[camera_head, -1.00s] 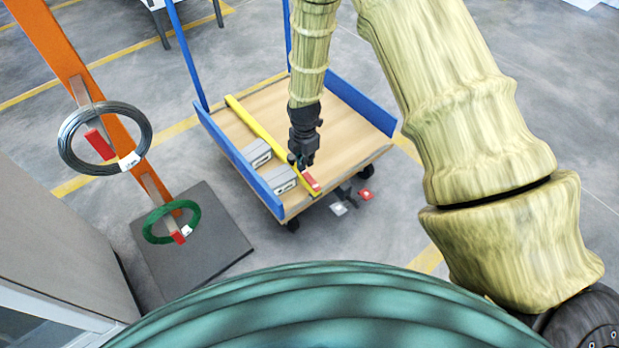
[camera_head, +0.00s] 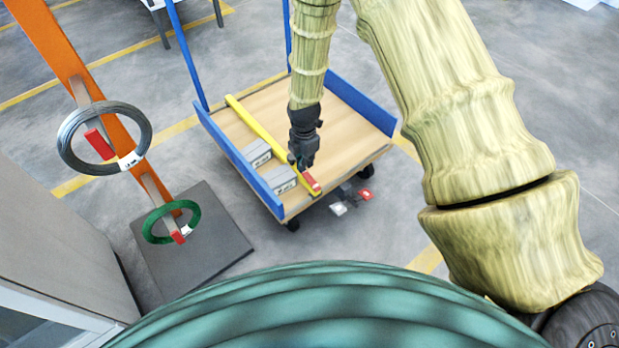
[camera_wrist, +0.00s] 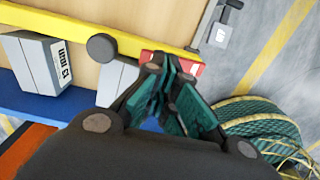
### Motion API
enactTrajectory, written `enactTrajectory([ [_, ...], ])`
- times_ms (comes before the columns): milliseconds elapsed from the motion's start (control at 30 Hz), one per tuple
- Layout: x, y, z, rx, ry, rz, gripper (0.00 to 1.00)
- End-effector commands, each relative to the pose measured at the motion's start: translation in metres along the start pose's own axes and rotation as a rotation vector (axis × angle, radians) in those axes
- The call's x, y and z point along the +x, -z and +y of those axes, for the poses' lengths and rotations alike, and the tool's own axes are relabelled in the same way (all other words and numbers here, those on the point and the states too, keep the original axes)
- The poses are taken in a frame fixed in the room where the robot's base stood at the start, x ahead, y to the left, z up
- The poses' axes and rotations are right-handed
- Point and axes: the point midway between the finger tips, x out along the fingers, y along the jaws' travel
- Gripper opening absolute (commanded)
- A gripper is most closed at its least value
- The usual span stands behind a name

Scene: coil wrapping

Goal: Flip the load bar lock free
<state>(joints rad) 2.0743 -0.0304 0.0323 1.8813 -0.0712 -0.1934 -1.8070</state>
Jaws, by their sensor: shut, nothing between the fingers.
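The yellow load bar (camera_head: 262,137) lies across the trolley's wooden deck, and it crosses the top of the wrist view (camera_wrist: 90,28). Its red lock (camera_head: 311,181) sits at the bar's near end. The lock also shows in the wrist view (camera_wrist: 184,60), partly hidden behind my fingertips. My gripper (camera_head: 303,165) points down at the lock, with its fingertips (camera_wrist: 162,65) close together and nothing between them. The tips are at or just over the lock; I cannot tell whether they touch it.
Two grey boxes (camera_head: 283,181) (camera_head: 257,153) stand beside the bar, near the trolley's blue side rail (camera_head: 240,167). An orange post (camera_head: 62,50) with a grey wire coil (camera_head: 65,150) and a green coil (camera_head: 150,226) stands at left. The deck's right part is clear.

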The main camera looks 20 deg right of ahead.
Motion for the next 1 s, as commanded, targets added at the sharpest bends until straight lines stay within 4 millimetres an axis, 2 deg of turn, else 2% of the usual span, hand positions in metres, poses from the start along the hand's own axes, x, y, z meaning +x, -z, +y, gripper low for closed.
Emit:
enactTrajectory([
  [1000, 0.012, 0.0, 0.0, 0.0, 0.0, 0.0, 0.0],
])
